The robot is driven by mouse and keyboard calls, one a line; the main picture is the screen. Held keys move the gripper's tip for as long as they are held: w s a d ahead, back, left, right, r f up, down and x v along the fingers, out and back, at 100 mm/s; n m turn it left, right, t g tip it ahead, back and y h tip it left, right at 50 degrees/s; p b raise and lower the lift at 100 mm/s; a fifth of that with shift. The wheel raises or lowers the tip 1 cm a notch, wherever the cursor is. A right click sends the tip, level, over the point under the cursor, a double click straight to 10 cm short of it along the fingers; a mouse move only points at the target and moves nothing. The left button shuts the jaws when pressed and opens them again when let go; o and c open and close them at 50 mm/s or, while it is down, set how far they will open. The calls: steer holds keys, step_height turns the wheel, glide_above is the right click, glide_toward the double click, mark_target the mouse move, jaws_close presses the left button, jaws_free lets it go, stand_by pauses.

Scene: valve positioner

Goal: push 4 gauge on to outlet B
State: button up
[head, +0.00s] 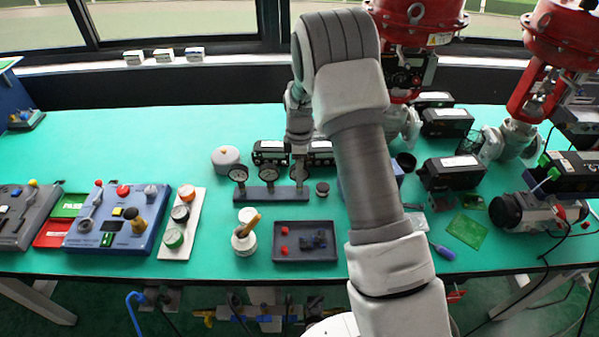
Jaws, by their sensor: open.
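A dark gauge manifold bar (262,196) lies on the green bench, left of my arm. Three round gauges stand along it: a left gauge (238,173), a middle gauge (269,175) and a right gauge (298,174). Their numbers and the outlet letters are too small to read, so I cannot tell which is gauge 4 or outlet B. My gripper (300,161) points down at the right gauge, its fingers at or just above that gauge's top. It is open. Whether the fingers straddle or touch the gauge is unclear.
A dark tray (304,256) with red and dark small parts lies in front of the bar. A white pot (244,240) with a brush stands left of it. A grey round lidded thing (226,157) and black boxes (270,152) stand behind. Red valve actuators (415,22) rise at the back right.

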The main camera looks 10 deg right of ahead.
steer(key=shift+f, duration=0.45)
steer(key=shift+c, duration=0.2)
jaws_close()
steer(key=c, duration=0.7)
jaws_free()
steer(key=shift+r, duration=0.1)
jaws_close()
steer(key=shift+w, duration=0.15)
